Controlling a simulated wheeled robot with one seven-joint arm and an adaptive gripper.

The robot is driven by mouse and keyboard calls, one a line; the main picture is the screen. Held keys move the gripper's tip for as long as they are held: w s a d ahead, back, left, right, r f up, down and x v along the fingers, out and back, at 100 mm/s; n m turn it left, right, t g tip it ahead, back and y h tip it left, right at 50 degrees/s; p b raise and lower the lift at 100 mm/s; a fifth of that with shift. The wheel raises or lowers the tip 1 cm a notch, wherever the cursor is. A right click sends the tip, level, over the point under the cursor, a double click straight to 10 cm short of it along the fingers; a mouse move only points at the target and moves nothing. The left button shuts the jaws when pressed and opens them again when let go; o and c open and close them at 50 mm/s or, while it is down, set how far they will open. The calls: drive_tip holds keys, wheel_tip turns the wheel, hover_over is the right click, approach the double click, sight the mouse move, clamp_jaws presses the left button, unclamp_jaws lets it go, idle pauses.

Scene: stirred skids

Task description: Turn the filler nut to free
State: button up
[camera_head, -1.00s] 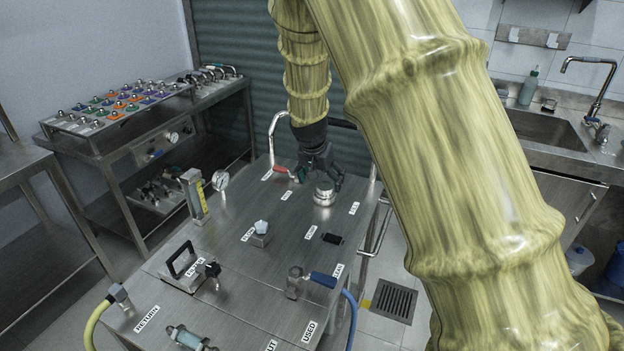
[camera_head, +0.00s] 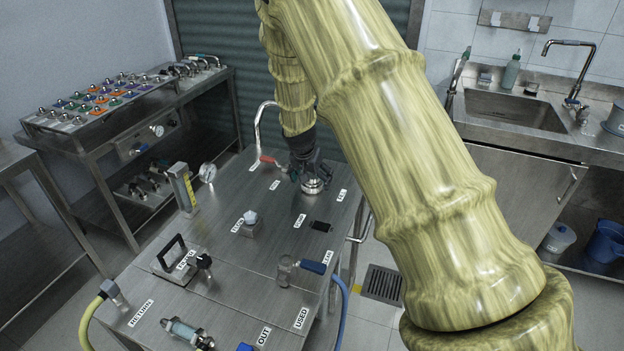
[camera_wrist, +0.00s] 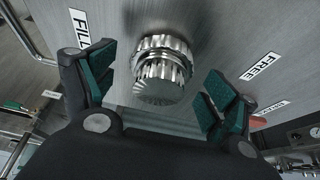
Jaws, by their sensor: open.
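The filler nut is a shiny ribbed metal cap (camera_wrist: 162,68) on the steel skid top, and it also shows in the head view (camera_head: 314,187). In the wrist view it lies between the FILL label (camera_wrist: 79,28) on the left and the FREE label (camera_wrist: 261,66) on the right. My gripper (camera_wrist: 157,88) is open, with a green-padded finger on each side of the nut and visible gaps to both. In the head view my gripper (camera_head: 306,174) is just behind and above the nut, hiding part of it.
A sink bench (camera_head: 520,150) is at the right.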

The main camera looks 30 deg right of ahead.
drive_tip(key=shift+w+d+f, duration=0.1)
drive_tip(key=shift+w+f, duration=0.2)
drive_tip(key=shift+f, duration=0.35)
drive_tip(key=shift+s+r, duration=0.1)
drive_tip(key=shift+c, duration=0.2)
drive_tip(key=c, duration=1)
